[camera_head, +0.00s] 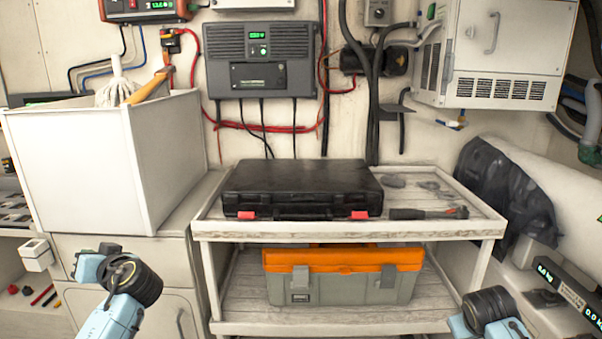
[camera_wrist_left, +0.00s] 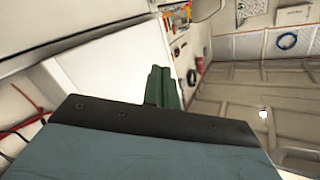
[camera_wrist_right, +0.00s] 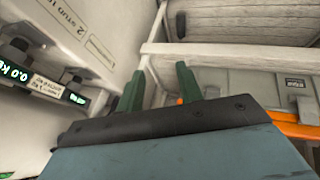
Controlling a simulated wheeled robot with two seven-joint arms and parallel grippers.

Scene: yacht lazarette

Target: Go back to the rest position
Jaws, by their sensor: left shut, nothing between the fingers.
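My left gripper (camera_wrist_left: 163,88) shows in the left wrist view with its green fingers together, shut and empty. A white panel lies behind it and the floor lies to the right. My right gripper (camera_wrist_right: 160,88) shows in the right wrist view with its two green fingers apart, open, with nothing seen between them. The shelf's pale post and an orange-lidded toolbox (camera_wrist_right: 245,85) are behind it. In the head view, parts of my arms show at the lower left and lower right; I cannot make out the fingers there.
A two-tier shelf (camera_head: 340,232) stands ahead, with a black case (camera_head: 300,185) and a hammer (camera_head: 428,213) on top. The orange-lidded toolbox (camera_head: 342,262) is below. A white bin (camera_head: 75,165) stands left. A digital scale display (camera_head: 565,290) is at right.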

